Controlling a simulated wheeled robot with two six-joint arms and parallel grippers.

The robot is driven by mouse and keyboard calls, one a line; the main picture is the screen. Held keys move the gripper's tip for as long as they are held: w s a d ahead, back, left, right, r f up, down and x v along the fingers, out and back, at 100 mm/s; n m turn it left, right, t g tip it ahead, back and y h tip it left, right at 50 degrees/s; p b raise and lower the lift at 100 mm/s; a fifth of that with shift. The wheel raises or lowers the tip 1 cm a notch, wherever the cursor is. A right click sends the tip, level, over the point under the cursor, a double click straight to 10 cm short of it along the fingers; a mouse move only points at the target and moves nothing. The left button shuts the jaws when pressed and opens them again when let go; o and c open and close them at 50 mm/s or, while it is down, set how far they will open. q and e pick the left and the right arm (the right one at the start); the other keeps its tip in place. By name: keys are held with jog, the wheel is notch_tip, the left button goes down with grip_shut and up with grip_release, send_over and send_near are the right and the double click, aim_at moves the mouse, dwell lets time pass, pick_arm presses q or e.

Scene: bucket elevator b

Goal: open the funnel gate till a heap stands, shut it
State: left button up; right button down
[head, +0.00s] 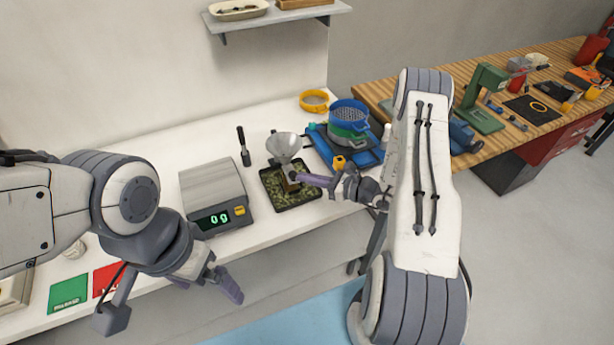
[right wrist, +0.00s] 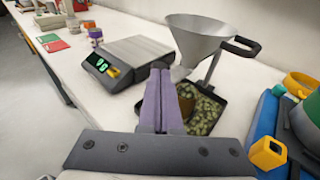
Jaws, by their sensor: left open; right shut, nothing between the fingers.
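The grey metal funnel (head: 283,147) stands above a black tray (head: 302,196) holding green pieces. In the right wrist view the funnel (right wrist: 198,40) shows its flared cone on a stand with a dark handle. A brown part (right wrist: 187,97) shows under it, partly behind my fingers; I cannot tell whether it is the gate or whether the gate is open. My right gripper (head: 296,178) is shut and empty, its fingertips close to the funnel's lower end; contact is unclear. My left gripper (head: 205,287) is open and empty in front of the table's front edge.
A scale (head: 212,185) with a lit display stands left of the tray (right wrist: 205,112). A dark-handled tool (head: 243,147) lies behind. A blue device with stacked sieves (head: 348,122) and a yellow ring (head: 314,101) stand to the right. Green (head: 68,294) and red cards lie at left.

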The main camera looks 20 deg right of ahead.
jog(key=shift+w+b, duration=0.9)
jog(key=shift+w, duration=0.35)
jog(key=shift+d, duration=0.15)
